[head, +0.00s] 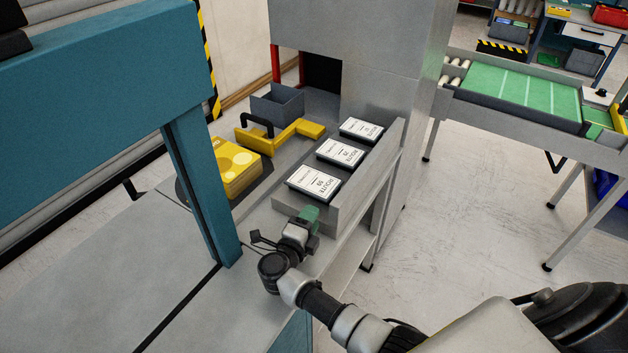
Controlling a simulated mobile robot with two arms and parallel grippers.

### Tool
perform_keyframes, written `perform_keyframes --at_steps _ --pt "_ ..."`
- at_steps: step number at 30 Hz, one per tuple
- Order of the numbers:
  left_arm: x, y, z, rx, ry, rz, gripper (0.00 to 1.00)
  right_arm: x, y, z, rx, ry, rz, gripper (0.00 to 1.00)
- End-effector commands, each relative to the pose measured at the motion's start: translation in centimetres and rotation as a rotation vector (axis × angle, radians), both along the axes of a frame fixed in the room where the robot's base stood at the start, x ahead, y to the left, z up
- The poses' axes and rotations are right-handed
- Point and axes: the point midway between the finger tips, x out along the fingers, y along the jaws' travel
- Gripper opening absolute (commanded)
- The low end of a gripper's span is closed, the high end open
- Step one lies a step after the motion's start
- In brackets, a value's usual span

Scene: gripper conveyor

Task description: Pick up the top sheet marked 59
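Three white sheets lie in a row, each on its own dark-edged stack, on a sloped grey holder (350,192). The nearest sheet (314,181) carries upside-down print that looks like 59. The middle sheet (341,152) and the far sheet (361,130) carry similar print, with numbers too small to read surely. My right gripper (307,216) is just in front of the holder's near end, below the nearest sheet in the picture, and appears apart from it. Its green tip shows, but the finger gap is hidden. My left gripper is out of view.
A teal frame post (203,190) stands at the left. A grey machine housing (385,60) rises behind. A green conveyor (520,88) is at the right.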

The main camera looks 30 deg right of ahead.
Motion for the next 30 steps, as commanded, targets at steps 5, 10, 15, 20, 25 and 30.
perform_keyframes --at_steps 5,10,15,20,25,30 --pt "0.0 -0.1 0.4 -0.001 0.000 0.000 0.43 0.8 -1.1 0.2 -0.001 0.000 0.000 0.39" --pt "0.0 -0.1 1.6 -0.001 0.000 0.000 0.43 2.2 -3.2 0.6 -0.006 0.000 -0.001 0.39" --pt "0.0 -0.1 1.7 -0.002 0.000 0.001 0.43 3.4 -4.8 0.2 -0.003 -0.001 0.000 0.39" --pt "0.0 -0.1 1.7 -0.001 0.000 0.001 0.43 3.6 -5.0 0.1 0.000 0.000 0.002 0.39" --pt "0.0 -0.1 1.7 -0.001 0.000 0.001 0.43 3.6 -5.0 0.1 0.000 0.000 0.001 0.32" --pt "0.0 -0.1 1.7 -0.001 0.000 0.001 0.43 3.6 -5.0 0.1 0.000 0.000 0.001 0.06"
